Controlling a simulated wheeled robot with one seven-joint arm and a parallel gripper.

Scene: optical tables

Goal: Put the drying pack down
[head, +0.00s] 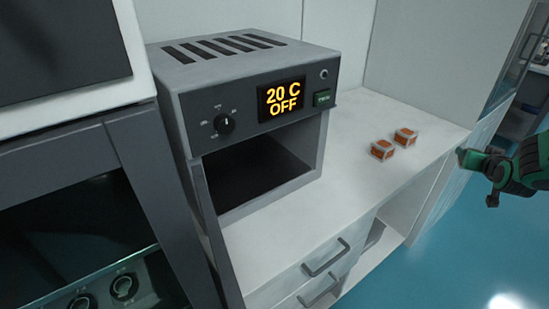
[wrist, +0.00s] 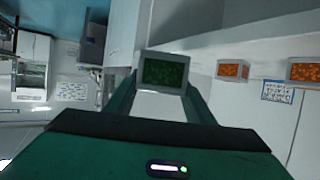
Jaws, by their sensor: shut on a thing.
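A drying pack (wrist: 163,72) with a green face and a pale grey frame sits between my fingertips in the wrist view. My gripper (wrist: 163,85) is shut on it. In the head view my gripper (head: 474,160) is at the right edge, beyond the counter's right front edge and over the blue floor. The held pack is small and hard to make out there. Two similar packs with orange faces, a nearer one (head: 382,149) and a farther one (head: 405,137), stand on the white counter (head: 340,195), left of my gripper.
A grey oven (head: 255,125) stands on the counter, its display reading "20 C OFF" and its front open. Bare counter lies between it and the orange packs. A wall panel (head: 420,60) rises behind. Drawers with handles (head: 325,258) are below. A dark cabinet (head: 75,190) stands left.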

